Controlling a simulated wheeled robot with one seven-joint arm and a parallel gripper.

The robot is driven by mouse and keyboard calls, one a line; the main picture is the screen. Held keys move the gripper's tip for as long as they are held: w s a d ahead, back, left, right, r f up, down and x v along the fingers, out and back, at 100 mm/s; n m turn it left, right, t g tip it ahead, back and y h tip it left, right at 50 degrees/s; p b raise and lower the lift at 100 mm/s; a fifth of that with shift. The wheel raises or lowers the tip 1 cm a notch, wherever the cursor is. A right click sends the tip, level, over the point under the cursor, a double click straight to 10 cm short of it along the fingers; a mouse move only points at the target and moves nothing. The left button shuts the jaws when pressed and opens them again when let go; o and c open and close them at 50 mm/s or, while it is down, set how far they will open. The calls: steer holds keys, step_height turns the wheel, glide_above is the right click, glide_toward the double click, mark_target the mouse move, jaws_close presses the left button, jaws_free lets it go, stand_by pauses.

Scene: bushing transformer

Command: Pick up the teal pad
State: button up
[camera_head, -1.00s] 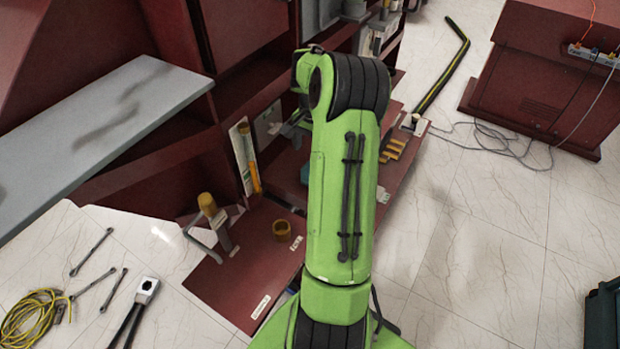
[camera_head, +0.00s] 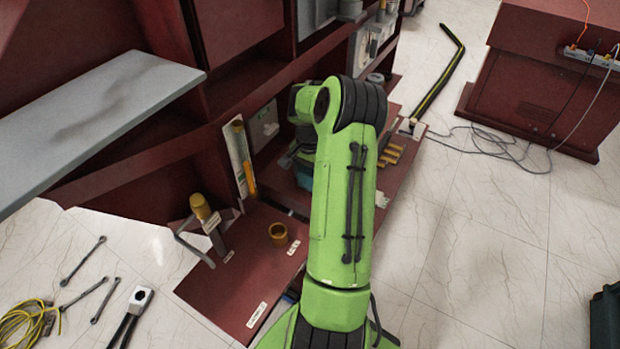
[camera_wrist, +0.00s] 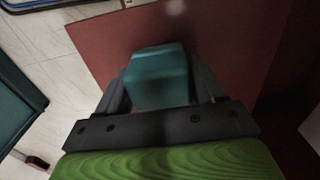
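The teal pad (camera_wrist: 157,75) is a blocky teal piece on a dark red board. In the wrist view it fills most of the space between the two fingers of my gripper (camera_wrist: 160,90). The fingers are spread, one on each side of the pad; whether either touches it cannot be made out. In the head view a small teal part of the pad (camera_head: 304,178) shows left of my green arm. The arm hides most of the pad and the fingers there.
Yellow blocks (camera_head: 391,153) lie on the red board right of my arm. A yellow ring (camera_head: 278,234) and a yellow-topped tool (camera_head: 207,220) stand on the front red board. Dark red cabinet walls rise close behind my arm.

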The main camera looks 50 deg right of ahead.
mark_target(310, 170)
steer(key=c, duration=0.5)
step_height(310, 170, up, 10)
steer(key=p, duration=0.3)
